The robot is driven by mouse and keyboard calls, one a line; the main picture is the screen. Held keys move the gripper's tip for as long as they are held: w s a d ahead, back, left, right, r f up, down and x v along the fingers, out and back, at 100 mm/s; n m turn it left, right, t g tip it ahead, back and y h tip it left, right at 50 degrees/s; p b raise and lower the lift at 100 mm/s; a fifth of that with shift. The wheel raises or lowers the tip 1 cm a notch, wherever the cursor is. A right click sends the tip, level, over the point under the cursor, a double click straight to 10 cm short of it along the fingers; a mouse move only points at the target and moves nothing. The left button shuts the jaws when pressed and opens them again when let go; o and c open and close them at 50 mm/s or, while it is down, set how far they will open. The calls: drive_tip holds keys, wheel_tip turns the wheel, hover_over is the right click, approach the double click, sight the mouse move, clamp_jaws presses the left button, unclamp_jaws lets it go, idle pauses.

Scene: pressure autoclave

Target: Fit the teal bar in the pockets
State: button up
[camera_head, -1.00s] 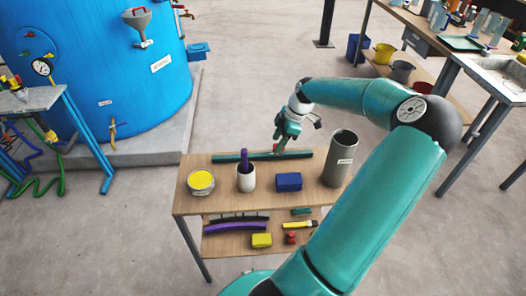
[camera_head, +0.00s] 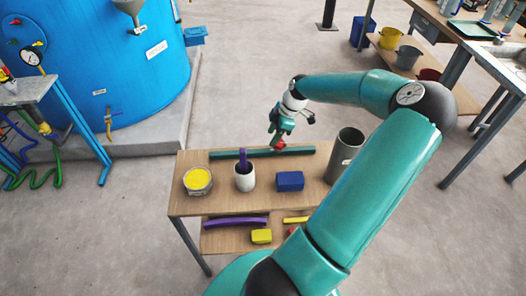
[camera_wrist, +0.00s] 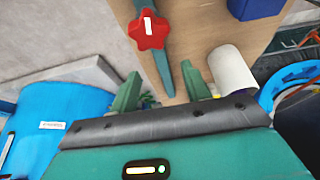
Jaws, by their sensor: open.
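The teal bar (camera_head: 225,154) lies along the back edge of the small wooden table. In the wrist view the bar (camera_wrist: 160,62) runs lengthwise down between my fingertips. My gripper (camera_head: 276,137) is above the right part of the bar, with its two fingers (camera_wrist: 161,78) apart and nothing held. A red star-shaped knob (camera_wrist: 148,29) shows over the bar in the wrist view; I cannot tell whether it is fixed to it. I cannot make out the pockets in these frames.
The table (camera_head: 222,202) holds a yellow-filled dish (camera_head: 198,180), a white cup (camera_head: 244,182) with a purple piece, a blue block (camera_head: 290,181) and a grey cylinder (camera_head: 343,155). A blue tank (camera_head: 130,75) stands behind left. Open floor lies behind the table.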

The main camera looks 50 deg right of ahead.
sight(264, 150)
drive_tip(key=x, duration=0.2)
drive_tip(key=shift+a+f, duration=0.25)
drive_tip(key=shift+f, duration=0.1)
drive_tip(key=x, duration=0.5)
drive_tip(key=shift+w+d+f, duration=0.25)
drive_tip(key=shift+f, duration=0.15)
clamp_jaws()
